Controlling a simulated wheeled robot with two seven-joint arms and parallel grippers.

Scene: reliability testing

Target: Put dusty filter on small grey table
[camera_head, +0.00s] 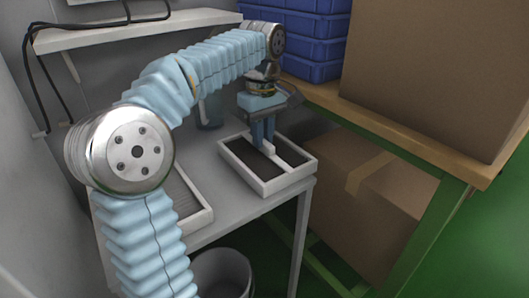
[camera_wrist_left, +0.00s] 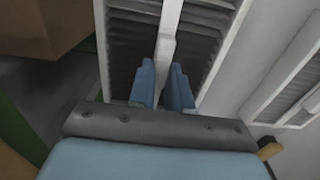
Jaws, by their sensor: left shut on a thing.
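The dusty filter (camera_head: 291,178) has a white rectangular frame and dark slats, with a white bar across its middle. It is at the right end of the small grey table (camera_head: 232,207); I cannot tell whether it touches the top. My left gripper (camera_head: 264,143) points down over it, shut on the middle bar. In the left wrist view, the two blue fingers (camera_wrist_left: 165,88) sit either side of the bar of the filter (camera_wrist_left: 124,60). My right gripper is not in view.
A second white-framed filter (camera_head: 204,220) with lighter slats lies on the table's left part, partly behind my arm. A grey bin (camera_head: 222,272) stands below. A wooden-topped green bench (camera_head: 400,130) with cardboard boxes (camera_head: 430,65) and blue crates (camera_head: 312,45) is to the right.

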